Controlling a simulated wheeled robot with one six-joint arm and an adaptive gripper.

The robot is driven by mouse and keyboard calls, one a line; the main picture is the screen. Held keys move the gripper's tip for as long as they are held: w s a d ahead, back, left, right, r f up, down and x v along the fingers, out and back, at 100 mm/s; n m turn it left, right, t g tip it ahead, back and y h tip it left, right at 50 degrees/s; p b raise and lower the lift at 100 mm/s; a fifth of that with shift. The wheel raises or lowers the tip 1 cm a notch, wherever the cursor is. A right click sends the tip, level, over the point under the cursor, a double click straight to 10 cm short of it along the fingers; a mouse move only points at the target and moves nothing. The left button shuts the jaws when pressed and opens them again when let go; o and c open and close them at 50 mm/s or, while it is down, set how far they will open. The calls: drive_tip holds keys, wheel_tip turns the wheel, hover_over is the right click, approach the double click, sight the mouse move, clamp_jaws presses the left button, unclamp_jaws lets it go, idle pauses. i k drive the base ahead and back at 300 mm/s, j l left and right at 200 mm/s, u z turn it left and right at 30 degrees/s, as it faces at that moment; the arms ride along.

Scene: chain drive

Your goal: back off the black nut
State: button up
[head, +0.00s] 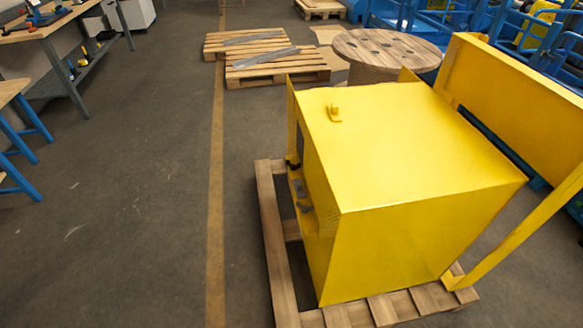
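A large yellow housing (405,150) stands on a wooden pallet (270,225) at the right of the head view. Its left side is seen at a steep angle. Small dark and grey parts (299,188) stick out low on that side. I cannot make out a black nut among them, and no chain shows. Most of the left face and the whole far side are hidden. My gripper is not in view.
Wooden pallets (275,66) and a cable drum (385,48) stand behind the housing. A workbench (60,25) and blue trestle legs (22,135) are at the left. A yellow panel and post border the right. The floor left of the housing is clear.

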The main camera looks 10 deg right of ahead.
sight(293, 166)
drive_tip(key=u, duration=0.5)
drive_tip(key=i+j+u, duration=0.25)
drive_tip(key=i+u, duration=0.6)
drive_tip(key=i, duration=1.3)
drive_tip(key=i+z, duration=0.1)
drive_tip(key=i, duration=1.05)
drive_tip(key=i+z, duration=0.1)
drive_tip(key=z, duration=0.7)
drive_tip(key=i+j+z, duration=0.1)
drive_tip(key=z, duration=0.35)
drive_tip(key=j+z, duration=0.15)
drive_tip(key=z, duration=1.15)
